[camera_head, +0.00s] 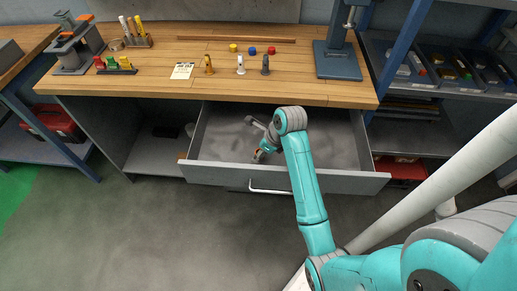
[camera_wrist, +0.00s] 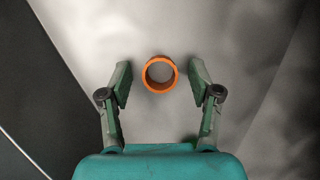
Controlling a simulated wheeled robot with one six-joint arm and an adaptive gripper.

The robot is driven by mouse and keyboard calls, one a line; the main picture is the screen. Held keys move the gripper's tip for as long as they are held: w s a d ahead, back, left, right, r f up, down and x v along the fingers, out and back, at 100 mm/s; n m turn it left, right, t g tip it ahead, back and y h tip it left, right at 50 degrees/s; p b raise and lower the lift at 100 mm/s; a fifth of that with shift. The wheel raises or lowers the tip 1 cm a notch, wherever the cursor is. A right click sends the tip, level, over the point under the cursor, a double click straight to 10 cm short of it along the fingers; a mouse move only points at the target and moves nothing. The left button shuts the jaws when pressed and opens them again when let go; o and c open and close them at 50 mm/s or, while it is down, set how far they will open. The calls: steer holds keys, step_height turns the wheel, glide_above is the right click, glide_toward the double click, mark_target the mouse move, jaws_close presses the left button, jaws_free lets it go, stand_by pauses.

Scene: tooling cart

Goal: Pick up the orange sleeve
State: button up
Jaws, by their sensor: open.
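The orange sleeve (camera_wrist: 146,79) shows in the wrist view as a short open ring, seen from above with its hollow middle visible. It is on the grey drawer floor (camera_wrist: 200,30). My gripper (camera_wrist: 160,76) is open, with one finger on each side of the sleeve and a gap on both sides. In the head view my gripper (camera_head: 260,153) is down inside the open drawer (camera_head: 335,150), near its front left part. A little orange shows by the fingers there, but my arm hides most of that spot.
The drawer's front panel (camera_head: 345,182) with its handle (camera_head: 270,190) stands close in front of my gripper. The wooden worktop (camera_head: 300,91) overhangs the drawer's back, with small tools and a press stand (camera_head: 338,62) on it. The drawer's right part looks empty.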

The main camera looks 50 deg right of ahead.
steer(key=c, duration=0.8)
